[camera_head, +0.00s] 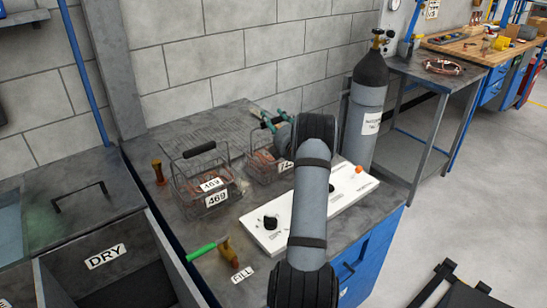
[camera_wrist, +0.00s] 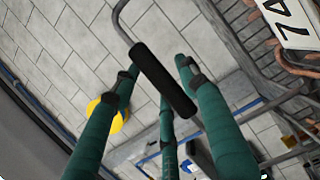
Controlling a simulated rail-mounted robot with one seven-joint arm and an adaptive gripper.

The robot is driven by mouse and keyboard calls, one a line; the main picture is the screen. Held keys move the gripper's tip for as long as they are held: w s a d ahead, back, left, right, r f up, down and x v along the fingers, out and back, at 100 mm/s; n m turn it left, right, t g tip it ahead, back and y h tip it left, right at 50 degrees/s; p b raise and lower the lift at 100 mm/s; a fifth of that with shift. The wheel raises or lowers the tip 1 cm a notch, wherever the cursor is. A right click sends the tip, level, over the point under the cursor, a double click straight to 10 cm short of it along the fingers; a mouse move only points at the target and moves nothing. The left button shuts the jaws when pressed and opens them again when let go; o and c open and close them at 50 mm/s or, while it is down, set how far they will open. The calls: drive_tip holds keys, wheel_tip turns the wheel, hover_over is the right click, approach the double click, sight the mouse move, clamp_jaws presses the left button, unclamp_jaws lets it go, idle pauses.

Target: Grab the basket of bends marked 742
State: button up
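The wire basket marked 742 (camera_head: 262,168) stands on the grey bench, partly hidden behind my arm, with copper bends inside. My gripper (camera_wrist: 160,70) is open around the grip, with visible gaps at the fingertips. In the head view my gripper (camera_head: 272,119) is above the basket, partly hidden by my wrist.
A similar basket marked 469 (camera_head: 205,182) stands close on the left. A white control panel (camera_head: 265,232) lies in front, and a grey gas cylinder (camera_head: 366,115) stands at right. A tank marked DRY (camera_head: 105,256) is at lower left. A wall rises behind.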

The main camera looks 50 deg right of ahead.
drive_tip(key=c, duration=1)
clamp_jaws()
drive_tip(key=shift+r, duration=0.15)
